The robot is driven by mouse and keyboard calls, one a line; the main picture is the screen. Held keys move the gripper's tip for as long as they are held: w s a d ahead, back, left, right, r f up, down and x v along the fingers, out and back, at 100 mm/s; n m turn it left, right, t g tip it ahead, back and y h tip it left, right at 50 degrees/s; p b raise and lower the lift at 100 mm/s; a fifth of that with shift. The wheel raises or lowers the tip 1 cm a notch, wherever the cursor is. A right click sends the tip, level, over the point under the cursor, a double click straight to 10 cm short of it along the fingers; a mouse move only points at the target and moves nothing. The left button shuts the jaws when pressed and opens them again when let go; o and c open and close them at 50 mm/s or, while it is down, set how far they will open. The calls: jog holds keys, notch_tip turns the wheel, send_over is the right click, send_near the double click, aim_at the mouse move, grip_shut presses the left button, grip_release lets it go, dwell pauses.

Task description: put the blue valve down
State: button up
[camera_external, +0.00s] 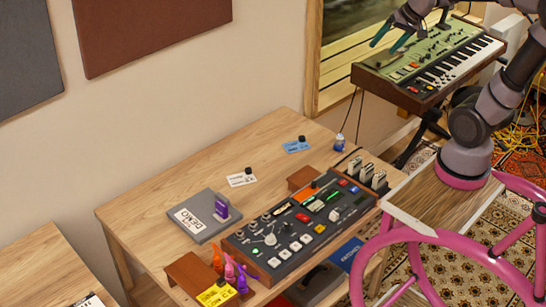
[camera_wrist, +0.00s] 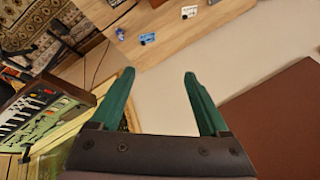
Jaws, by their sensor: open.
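A small blue and whitish object (camera_external: 340,143), which looks like the blue valve, stands on the wooden table near its back right edge. In the wrist view it is a small blue spot (camera_wrist: 120,34) at the table's edge. Its details are too small to tell. My gripper (camera_external: 391,37) is raised high at the upper right, in front of the window and beside the keyboard, well away from the table. Its two teal fingers are spread, and in the wrist view the gap between them (camera_wrist: 160,85) is empty.
The wooden table (camera_external: 150,200) holds a drum machine (camera_external: 300,225), a grey case (camera_external: 196,218), a blue card (camera_external: 296,147), a white card (camera_external: 241,179) and several small coloured figures. A keyboard synth (camera_external: 430,65) stands at the right. Bare tabletop lies behind the grey case.

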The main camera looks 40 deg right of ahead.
jog(key=s+a+r+n+t, duration=0.1)
jog(key=s+n, duration=0.1)
jog(key=s, duration=0.5)
jog(key=shift+a+r+n, duration=0.25)
jog(key=shift+r+n, duration=0.05)
dwell(0.8)
